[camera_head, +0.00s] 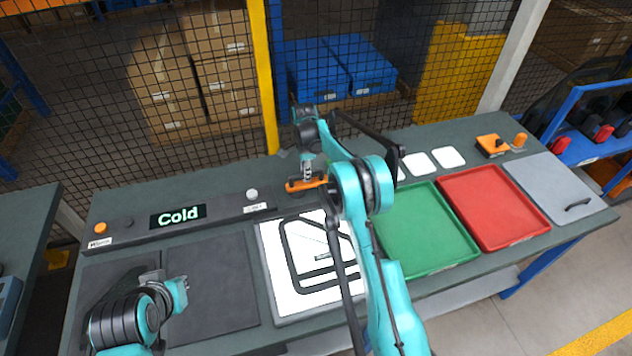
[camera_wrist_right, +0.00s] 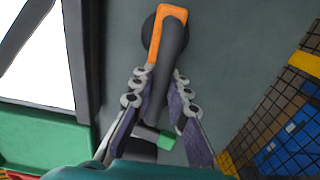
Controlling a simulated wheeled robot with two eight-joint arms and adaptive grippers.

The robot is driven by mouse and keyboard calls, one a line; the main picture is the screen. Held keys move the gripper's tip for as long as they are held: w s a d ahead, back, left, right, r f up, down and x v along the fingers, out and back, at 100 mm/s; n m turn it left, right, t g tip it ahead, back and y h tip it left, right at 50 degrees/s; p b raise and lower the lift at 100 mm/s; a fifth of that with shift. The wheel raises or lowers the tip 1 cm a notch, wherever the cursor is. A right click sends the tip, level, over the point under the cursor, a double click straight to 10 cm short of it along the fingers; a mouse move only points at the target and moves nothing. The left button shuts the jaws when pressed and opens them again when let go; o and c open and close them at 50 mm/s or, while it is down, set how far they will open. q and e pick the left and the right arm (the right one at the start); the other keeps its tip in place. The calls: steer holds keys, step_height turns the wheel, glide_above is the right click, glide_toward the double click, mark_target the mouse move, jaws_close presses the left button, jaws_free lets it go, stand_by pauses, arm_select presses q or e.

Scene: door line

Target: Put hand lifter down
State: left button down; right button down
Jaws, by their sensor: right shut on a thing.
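The hand lifter (camera_head: 305,184) shows as an orange and dark tool near the back of the workbench, behind the white lit panel. In the right wrist view the lifter (camera_wrist_right: 171,60) has an orange end and a dark grey body lying between the fingers. My right gripper (camera_head: 307,172) points down and is shut on it; it also shows in the wrist view (camera_wrist_right: 163,76). I cannot tell whether the lifter touches the bench. My left arm (camera_head: 135,315) is at the lower left, and its fingers do not show clearly.
The white panel (camera_head: 282,262) carries a black frame-like part. A green tray (camera_head: 425,262) and a red tray (camera_head: 505,238) are to the right, beside a grey lid (camera_head: 560,185). A "Cold" display (camera_head: 178,216) is on the left. A mesh fence stands behind the bench.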

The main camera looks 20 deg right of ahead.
stand_by(0.6)
steer(key=s+d+r+p, duration=0.3)
steer(key=s+r, duration=0.9)
steer(key=s, duration=0.4)
steer(key=s+r+p, duration=0.3)
steer(key=s, duration=2)
steer(key=shift+w+a+f+b, duration=0.8)
steer(key=shift+w+a+f, duration=0.6)
steer(key=shift+f, duration=0.45)
steer(key=shift+w+a+f+b, duration=0.75)
steer(key=shift+w+a+f, duration=0.6)
steer(key=shift+f, duration=0.55)
steer(key=shift+w+a+f+b, duration=0.8)
steer(key=shift+w+a+f, duration=0.35)
steer(key=shift+w+f, duration=0.6)
steer(key=shift+s, duration=0.15)
